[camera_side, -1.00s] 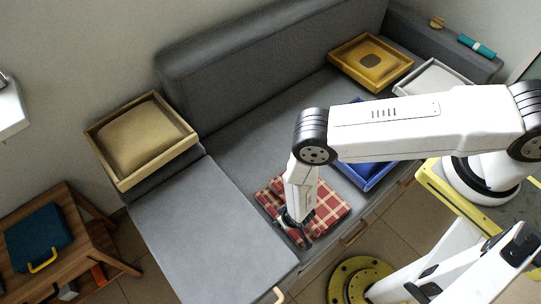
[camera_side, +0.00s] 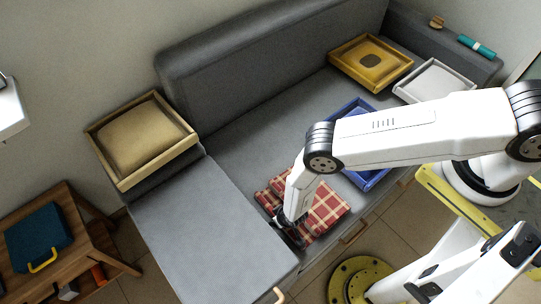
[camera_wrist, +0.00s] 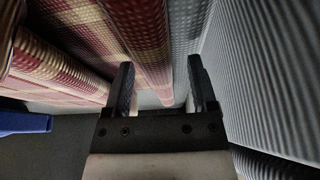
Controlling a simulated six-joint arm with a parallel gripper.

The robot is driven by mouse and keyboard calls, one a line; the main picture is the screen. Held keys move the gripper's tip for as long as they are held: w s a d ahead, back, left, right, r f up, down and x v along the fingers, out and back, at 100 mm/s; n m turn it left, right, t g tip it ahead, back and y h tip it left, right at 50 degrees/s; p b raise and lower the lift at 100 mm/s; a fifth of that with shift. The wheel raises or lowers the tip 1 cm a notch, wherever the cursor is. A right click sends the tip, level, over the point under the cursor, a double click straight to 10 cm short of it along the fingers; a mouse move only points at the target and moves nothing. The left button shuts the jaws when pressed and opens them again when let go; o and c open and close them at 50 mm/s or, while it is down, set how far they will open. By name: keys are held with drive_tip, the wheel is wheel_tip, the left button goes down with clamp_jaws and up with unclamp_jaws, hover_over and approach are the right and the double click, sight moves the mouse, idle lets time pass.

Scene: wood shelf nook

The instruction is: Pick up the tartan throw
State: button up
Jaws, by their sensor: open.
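The tartan throw (camera_side: 327,208), red and cream checked and folded, lies on the grey sofa seat near its front edge. My gripper (camera_side: 288,236) is low at the throw's left front side, and my wrist hides part of the throw. In the wrist view my gripper (camera_wrist: 160,88) is open, its two dark fingers apart. A folded edge of the throw (camera_wrist: 150,50) runs between and beyond the fingers, with more folds to the left. I cannot tell whether the fingers touch the cloth.
A blue tray (camera_side: 372,180) stands just right of the throw, partly behind my arm. A yellow tray (camera_side: 370,62) and a white tray (camera_side: 434,80) are farther back right. A wooden tray with a beige cushion (camera_side: 142,140) is at left. The left sofa section (camera_side: 205,235) is bare.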

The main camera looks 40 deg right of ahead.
idle(0.3)
clamp_jaws()
drive_tip(key=shift+r, duration=0.15)
idle(0.3)
drive_tip(key=shift+r, duration=4.95)
